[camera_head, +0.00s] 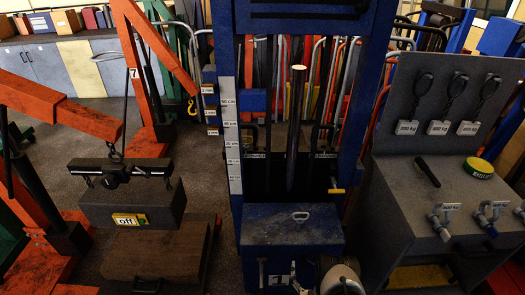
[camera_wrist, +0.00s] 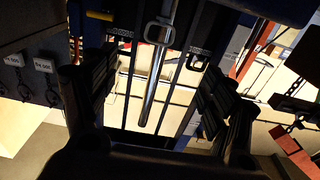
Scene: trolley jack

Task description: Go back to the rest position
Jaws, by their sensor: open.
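My gripper (camera_wrist: 152,95) shows in the wrist view as two dark fingers, one at the left and one at the right, spread wide apart. Nothing is visibly gripped. A shiny metal rod (camera_wrist: 158,85) shows between the fingers in the picture and seems to lie beyond them. In the head view an upright rod (camera_head: 296,130) stands inside a blue frame (camera_head: 222,60) with a centimetre scale.
Orange hoists (camera_head: 150,50) stand at the left, one above a dark block marked "off" (camera_head: 170,203). A grey workbench (camera_head: 410,190) at the right carries hooks labelled in kg and a green-yellow round item (camera_head: 479,167). Bare floor (camera_head: 205,150) shows between hoists and blue frame.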

